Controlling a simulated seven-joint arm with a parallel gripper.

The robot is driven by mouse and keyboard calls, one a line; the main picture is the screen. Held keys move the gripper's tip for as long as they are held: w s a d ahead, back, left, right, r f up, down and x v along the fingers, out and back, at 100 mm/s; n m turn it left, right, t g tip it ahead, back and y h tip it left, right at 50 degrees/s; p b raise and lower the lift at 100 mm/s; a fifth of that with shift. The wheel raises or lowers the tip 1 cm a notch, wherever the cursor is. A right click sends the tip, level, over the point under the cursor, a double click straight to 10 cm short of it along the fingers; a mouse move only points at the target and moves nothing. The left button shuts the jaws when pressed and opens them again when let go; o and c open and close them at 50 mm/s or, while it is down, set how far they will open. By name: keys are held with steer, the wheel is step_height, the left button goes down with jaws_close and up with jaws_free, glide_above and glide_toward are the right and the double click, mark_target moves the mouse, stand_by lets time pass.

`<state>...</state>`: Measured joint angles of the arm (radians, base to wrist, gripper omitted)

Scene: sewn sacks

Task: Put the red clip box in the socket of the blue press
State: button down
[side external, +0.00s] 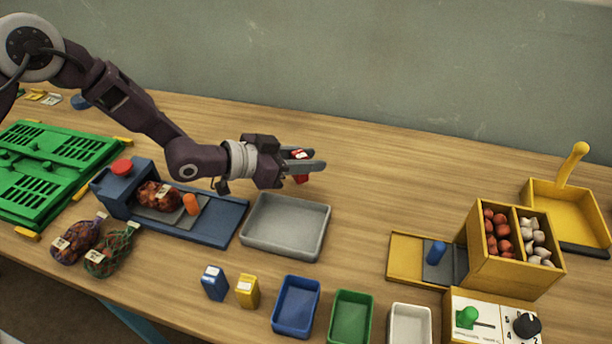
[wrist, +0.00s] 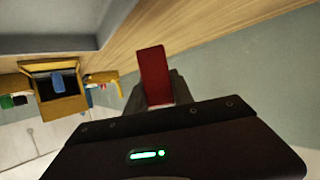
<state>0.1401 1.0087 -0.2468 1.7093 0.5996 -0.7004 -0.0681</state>
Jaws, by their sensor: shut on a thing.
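My gripper (side external: 306,161) is shut on the red clip box (side external: 301,178), which pokes out above and below the fingers and has a white label on top. My gripper is held level above the table, over the area behind the grey tray. The red clip box also shows upright between the fingers in the wrist view (wrist: 154,74). The blue press (side external: 118,187) stands at the left, well away from my gripper, with a red knob on top. A netted sack (side external: 158,196) and an orange peg (side external: 191,204) are on its base. I cannot make out its socket.
The grey tray (side external: 286,225) lies right of the press. A blue box (side external: 214,283) and a yellow box (side external: 247,291) stand in front, beside small coloured bins. Two netted sacks lie front left. A yellow two-bay bin (side external: 510,270) stands right. The table's back middle is clear.

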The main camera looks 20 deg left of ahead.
step_height(320, 180, up, 5)
steer(key=s+a+r+n+t+y, duration=0.1)
steer(key=a+r+n+y, duration=0.2)
steer(key=a, duration=0.7)
steer(key=s+a+r+n+t+y, duration=0.2)
steer(key=a+r+y, duration=0.1)
steer(key=a, duration=0.6)
steer(key=s+a+r+n+t+y, duration=0.1)
steer(key=a+r+n+y, duration=0.15)
steer(key=a, duration=0.75)
steer(key=s+a+f+m+h, duration=0.1)
steer(key=s+a+m+h, duration=0.1)
steer(key=s, duration=0.7)
steer(key=shift+g+h, duration=0.4)
steer(key=shift+h, duration=0.05)
steer(key=shift+w+f, duration=0.1)
